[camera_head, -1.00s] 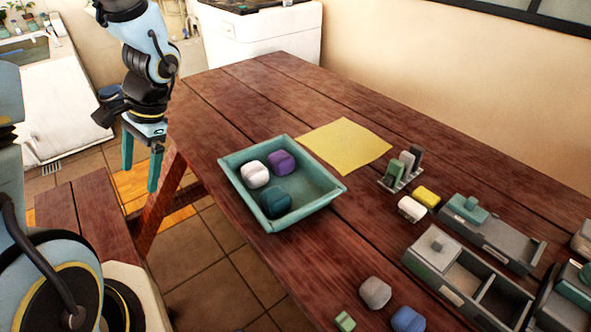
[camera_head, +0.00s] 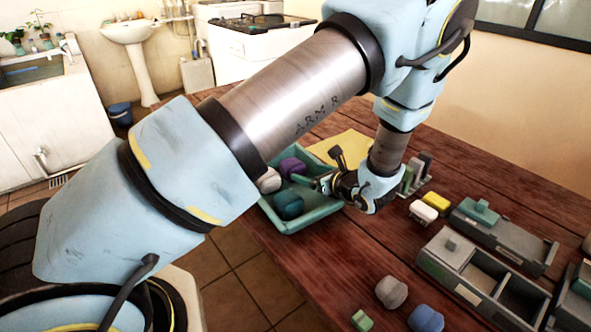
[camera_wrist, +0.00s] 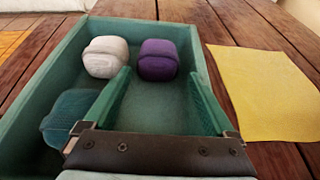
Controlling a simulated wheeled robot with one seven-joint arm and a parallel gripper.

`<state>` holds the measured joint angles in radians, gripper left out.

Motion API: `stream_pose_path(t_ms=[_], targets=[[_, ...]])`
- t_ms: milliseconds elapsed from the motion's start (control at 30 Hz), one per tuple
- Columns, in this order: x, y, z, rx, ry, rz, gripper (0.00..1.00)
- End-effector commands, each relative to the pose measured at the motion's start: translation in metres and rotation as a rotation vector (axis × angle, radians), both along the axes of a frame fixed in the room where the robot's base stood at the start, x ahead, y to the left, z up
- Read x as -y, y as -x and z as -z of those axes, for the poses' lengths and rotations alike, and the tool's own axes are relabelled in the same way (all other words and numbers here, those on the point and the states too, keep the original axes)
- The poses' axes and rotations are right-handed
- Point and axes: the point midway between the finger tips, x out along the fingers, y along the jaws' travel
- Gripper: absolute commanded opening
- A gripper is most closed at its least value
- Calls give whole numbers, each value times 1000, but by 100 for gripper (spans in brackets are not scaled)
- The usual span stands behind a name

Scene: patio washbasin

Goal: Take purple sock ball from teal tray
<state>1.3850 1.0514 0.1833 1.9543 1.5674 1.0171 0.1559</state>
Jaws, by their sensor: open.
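The purple sock ball (camera_wrist: 158,60) lies in the teal tray (camera_wrist: 45,88), against its far wall in the wrist view, and also shows in the head view (camera_head: 291,167). A white sock ball (camera_wrist: 106,57) sits just left of it, and a dark teal sock ball (camera_wrist: 68,118) lies nearer on the left. My gripper (camera_wrist: 160,85) is open over the tray. Its two green fingers point toward the purple ball, with nothing between them. In the head view my gripper (camera_head: 312,183) reaches in over the tray's right side, and my arm hides part of the tray.
A yellow cloth (camera_wrist: 262,92) lies right of the tray. Grey compartment boxes (camera_head: 468,270), a yellow block (camera_head: 436,202) and a small grey rack (camera_head: 415,175) stand on the table's right. Grey (camera_head: 391,291) and blue (camera_head: 426,318) balls lie at the front.

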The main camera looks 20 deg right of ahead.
Motion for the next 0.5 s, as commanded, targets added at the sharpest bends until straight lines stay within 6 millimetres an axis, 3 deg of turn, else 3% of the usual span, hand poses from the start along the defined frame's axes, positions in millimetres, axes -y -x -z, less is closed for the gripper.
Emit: stream_pose_path(t_ms=[500], targets=[[-15,-54,18,-3,0,-5,90]])
